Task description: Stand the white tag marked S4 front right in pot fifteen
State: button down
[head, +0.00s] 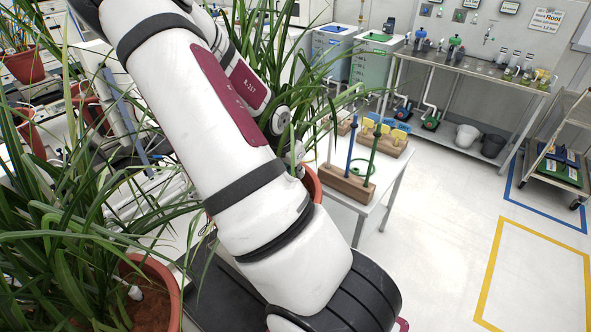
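My white arm crosses the middle of the head view and hides much of what is behind it. My gripper cannot be made out. I cannot make out a white tag marked S4. A terracotta pot (172,287) with a long-leaved plant and brown soil stands at the lower left. A small white object (135,293) is at its soil; I cannot tell what it is. Another terracotta pot (312,184) shows partly behind my arm. No pot number is readable, so I cannot tell which is pot fifteen.
A white side table (372,208) holds a wooden block (347,185) with blue and green upright rods, and a rack with yellow tags (385,133). More potted plants (24,64) stand at the left. A metal bench and a cart (560,150) stand at the right. The floor (430,240) there is clear.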

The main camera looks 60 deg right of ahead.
jog(key=shift+f+b, duration=1.15)
jog(key=shift+f, duration=0.95)
jog(key=c, duration=1.7)
grip_release()
jog(key=shift+r, duration=0.15)
jog(key=shift+v, duration=5.9)
